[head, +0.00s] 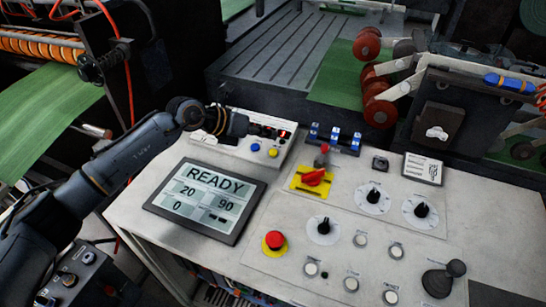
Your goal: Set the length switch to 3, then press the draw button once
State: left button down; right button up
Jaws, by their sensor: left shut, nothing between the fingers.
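Three black rotary knobs on round white dials sit on the sloped console: a lower one (323,226), an upper middle one (374,195) and a right one (421,209). Their labels are too small to read, so I cannot tell which is the length switch. Several pale round buttons, among them one (360,240) and another (396,251), lie below the knobs; I cannot tell which is the draw button. My left gripper (239,124) is shut and empty over the small control box, away from the knobs. My right gripper is not in view.
A screen (206,200) reads READY, 20, 90 and 0. The small box (235,140) has red displays and blue and yellow buttons. A red mushroom button (274,241), a red switch on yellow (312,178) and a black lever (437,282) stand up from the console.

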aim_at(273, 152)
pick_arm(q)
jog(key=shift+w+d+f+b, duration=0.15)
jog(key=shift+f+b, duration=0.35)
jog(key=shift+f, duration=0.3)
jog(key=shift+w+f+b, duration=0.2)
jog(key=shift+f+b, duration=0.35)
jog(key=shift+f, duration=0.2)
jog(key=shift+w+d+f+b, duration=0.15)
jog(key=shift+f+b, duration=0.35)
jog(key=shift+f, duration=0.3)
jog(key=shift+a, duration=0.1)
jog(key=shift+w+f+b, duration=0.1)
jog(key=shift+f+b, duration=0.2)
jog(key=shift+f, duration=0.05)
